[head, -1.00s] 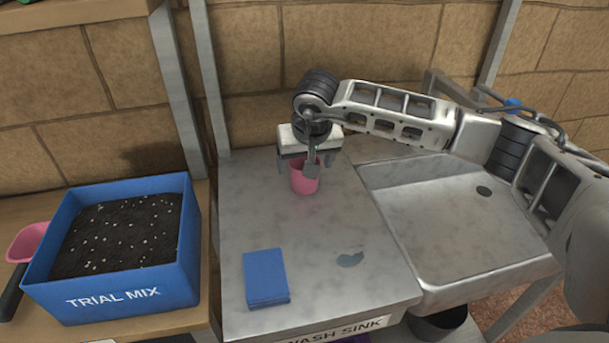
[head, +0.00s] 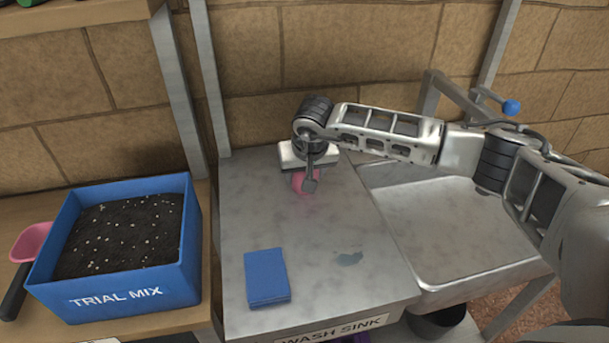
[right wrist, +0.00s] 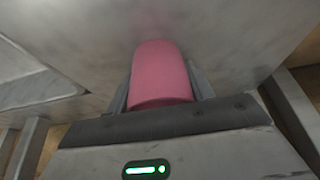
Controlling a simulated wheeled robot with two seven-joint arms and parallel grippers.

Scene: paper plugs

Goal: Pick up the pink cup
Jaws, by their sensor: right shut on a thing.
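The pink cup (head: 302,184) stands on the metal counter left of the sink basin, mostly hidden by my right gripper in the head view. My right gripper (head: 309,176) reaches down over it from above. In the right wrist view the pink cup (right wrist: 160,75) fills the space between the two fingers of my right gripper (right wrist: 160,92), with a finger against each side. The gripper is shut on the cup. I cannot make out a gap between the cup and the counter. My left gripper is not in view.
A blue folded cloth or pad (head: 266,277) lies at the front of the counter (head: 240,215). A blue box of soil (head: 130,294) labelled TRIAL MIX and a pink scoop (head: 30,243) are at left. The sink basin (head: 450,230) is at right.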

